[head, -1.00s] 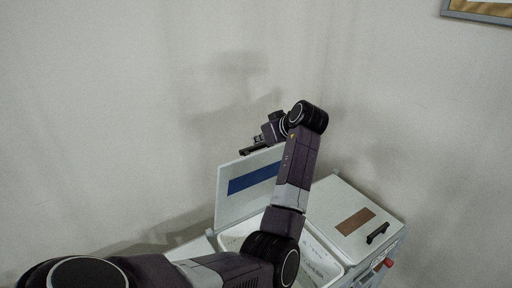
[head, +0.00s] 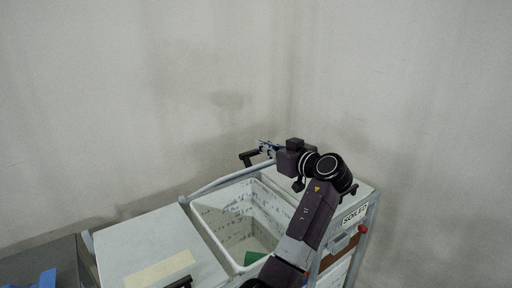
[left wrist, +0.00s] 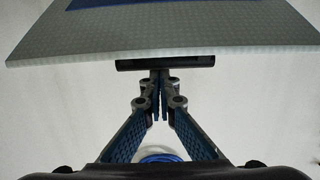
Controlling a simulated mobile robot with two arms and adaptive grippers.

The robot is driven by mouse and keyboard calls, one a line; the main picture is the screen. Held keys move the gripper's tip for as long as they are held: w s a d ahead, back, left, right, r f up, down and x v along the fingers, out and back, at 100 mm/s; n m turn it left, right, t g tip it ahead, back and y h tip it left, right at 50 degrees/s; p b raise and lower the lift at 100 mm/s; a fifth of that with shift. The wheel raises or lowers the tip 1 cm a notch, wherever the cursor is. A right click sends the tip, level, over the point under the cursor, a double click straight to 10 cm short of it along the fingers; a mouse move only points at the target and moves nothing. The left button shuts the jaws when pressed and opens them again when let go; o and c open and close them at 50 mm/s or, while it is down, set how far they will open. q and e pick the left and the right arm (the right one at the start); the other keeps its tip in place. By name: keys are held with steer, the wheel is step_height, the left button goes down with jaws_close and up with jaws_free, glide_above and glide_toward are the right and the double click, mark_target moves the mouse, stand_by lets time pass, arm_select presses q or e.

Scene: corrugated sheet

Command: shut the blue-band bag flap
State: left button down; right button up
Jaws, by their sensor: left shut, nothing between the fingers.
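In the left wrist view the blue-band flap (left wrist: 165,32) is a pale, textured panel across the top, its blue band (left wrist: 150,3) cut off by the frame edge. A black handle (left wrist: 165,62) sits along its near edge. My left gripper (left wrist: 160,82) is shut and empty, its tips right at the handle; whether they touch it I cannot tell. In the head view the left gripper (head: 264,148) is above the back of the open bag (head: 222,212), beside a dark handle-like bar. My right gripper is out of view.
A closed lid with a cream band (head: 160,268) is left of the open bag. A green item (head: 254,257) lies in the bag. My left arm hides much of the right side, where a SOILED label (head: 355,214) shows. A grey frame rail (head: 225,180) runs behind.

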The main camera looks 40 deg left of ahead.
mark_target(269, 162)
arm_select(q)
steer(key=d+f+b, duration=0.1)
steer(key=f+b, duration=0.1)
steer(key=s+d+f+b, duration=0.1)
steer(key=f, duration=0.1)
steer(key=shift+d+f, duration=0.1)
steer(key=shift+d, duration=0.25)
steer(key=shift+s+d+f+b, duration=0.15)
steer(key=shift+d+f+b, duration=0.5)
steer(key=shift+d+b, duration=0.1)
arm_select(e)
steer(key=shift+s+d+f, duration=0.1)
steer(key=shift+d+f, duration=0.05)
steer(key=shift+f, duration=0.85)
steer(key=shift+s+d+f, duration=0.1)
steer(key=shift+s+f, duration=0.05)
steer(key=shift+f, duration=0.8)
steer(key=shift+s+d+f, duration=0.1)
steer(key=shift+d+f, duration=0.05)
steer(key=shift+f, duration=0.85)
